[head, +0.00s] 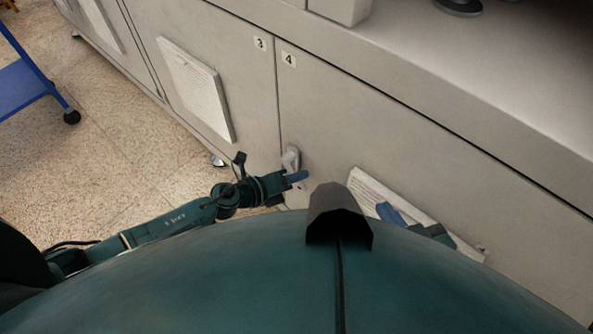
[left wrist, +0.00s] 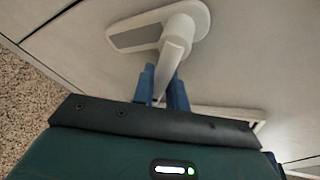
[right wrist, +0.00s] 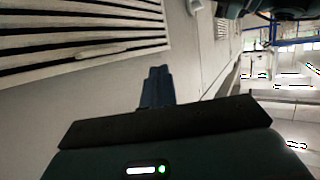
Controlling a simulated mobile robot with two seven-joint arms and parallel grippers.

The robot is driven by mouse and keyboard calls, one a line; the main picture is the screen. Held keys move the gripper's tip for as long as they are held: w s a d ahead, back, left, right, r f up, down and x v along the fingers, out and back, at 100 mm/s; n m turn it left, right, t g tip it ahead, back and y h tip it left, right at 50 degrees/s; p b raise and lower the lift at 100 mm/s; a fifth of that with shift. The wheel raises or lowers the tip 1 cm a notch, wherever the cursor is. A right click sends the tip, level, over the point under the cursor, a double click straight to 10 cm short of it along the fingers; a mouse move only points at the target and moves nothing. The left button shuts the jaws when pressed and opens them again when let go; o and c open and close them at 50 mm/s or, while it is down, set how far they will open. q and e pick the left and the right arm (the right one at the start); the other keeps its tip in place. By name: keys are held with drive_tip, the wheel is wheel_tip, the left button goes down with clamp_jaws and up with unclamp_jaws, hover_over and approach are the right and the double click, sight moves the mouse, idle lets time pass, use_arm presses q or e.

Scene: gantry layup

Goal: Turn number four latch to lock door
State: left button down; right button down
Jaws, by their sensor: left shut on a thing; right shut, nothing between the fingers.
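The number four door (head: 390,125) is a grey cabinet panel with a "4" label (head: 289,60) at its top left corner. Its white latch (head: 291,157) sits near the door's left edge, low down. In the left wrist view the latch (left wrist: 180,30) has a round hub, a flat plate and a lever. My left gripper (head: 300,176) is shut on the lever, with its blue fingers (left wrist: 165,88) on either side of the lever's end. My right gripper (right wrist: 157,75) is shut and empty in front of the door, near a vent; the head view shows its blue fingers (head: 391,213) partly hidden by my body.
A white louvred vent (head: 375,190) is on the number four door. The number three door (head: 210,60) with its vent (head: 195,88) is to the left. A counter (head: 480,60) overhangs above. A blue cart (head: 22,82) stands on the speckled floor at far left.

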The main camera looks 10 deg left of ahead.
use_arm(q)
drive_tip(key=shift+w+a+f, duration=0.1)
use_arm(e)
drive_tip(key=shift+d+r, duration=0.15)
drive_tip(key=shift+r, duration=0.25)
use_arm(q)
drive_tip(key=c, duration=1.4)
unclamp_jaws()
drive_tip(key=shift+c, duration=0.2)
